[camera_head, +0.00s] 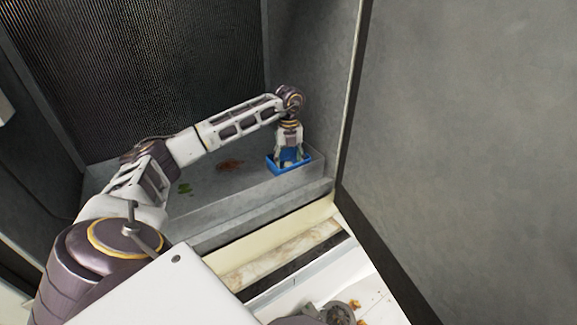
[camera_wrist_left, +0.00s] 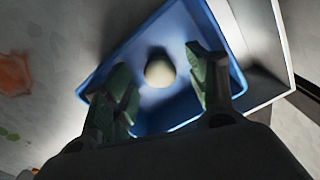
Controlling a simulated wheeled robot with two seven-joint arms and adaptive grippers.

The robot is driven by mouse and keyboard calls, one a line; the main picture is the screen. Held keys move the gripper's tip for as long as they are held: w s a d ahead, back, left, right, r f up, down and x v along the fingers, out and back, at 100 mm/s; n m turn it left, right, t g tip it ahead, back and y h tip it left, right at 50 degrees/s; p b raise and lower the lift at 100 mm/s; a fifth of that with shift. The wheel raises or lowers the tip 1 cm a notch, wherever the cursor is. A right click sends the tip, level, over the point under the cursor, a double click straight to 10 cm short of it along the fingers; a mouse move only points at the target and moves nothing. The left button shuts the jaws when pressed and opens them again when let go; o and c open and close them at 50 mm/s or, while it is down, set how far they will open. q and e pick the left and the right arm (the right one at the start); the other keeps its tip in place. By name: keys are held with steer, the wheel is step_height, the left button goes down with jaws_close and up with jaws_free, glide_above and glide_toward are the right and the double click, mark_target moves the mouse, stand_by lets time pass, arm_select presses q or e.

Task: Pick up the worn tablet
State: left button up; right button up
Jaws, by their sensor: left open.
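The worn tablet is a small, round, off-white piece (camera_wrist_left: 160,70) lying on the floor of a blue tray (camera_wrist_left: 110,75) in the left wrist view. My left gripper (camera_wrist_left: 160,92) is open, its two green-padded fingers on either side of the tablet and not touching it. In the head view, the left gripper (camera_head: 289,156) points down into the blue tray (camera_head: 273,170) at the right end of a grey metal basin. The tablet is hard to make out there between the fingers. My right gripper is not in view.
The grey basin (camera_head: 240,197) has a low front wall. A reddish-brown stain (camera_head: 230,166) and a green patch (camera_head: 185,188) lie left of the tray. A dark ribbed panel (camera_head: 140,70) stands behind, and a grey side wall (camera_head: 318,80) rises close to the right of the tray.

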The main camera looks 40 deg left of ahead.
arm_select(q)
steer(key=shift+f, duration=0.2)
steer(key=c, duration=0.8)
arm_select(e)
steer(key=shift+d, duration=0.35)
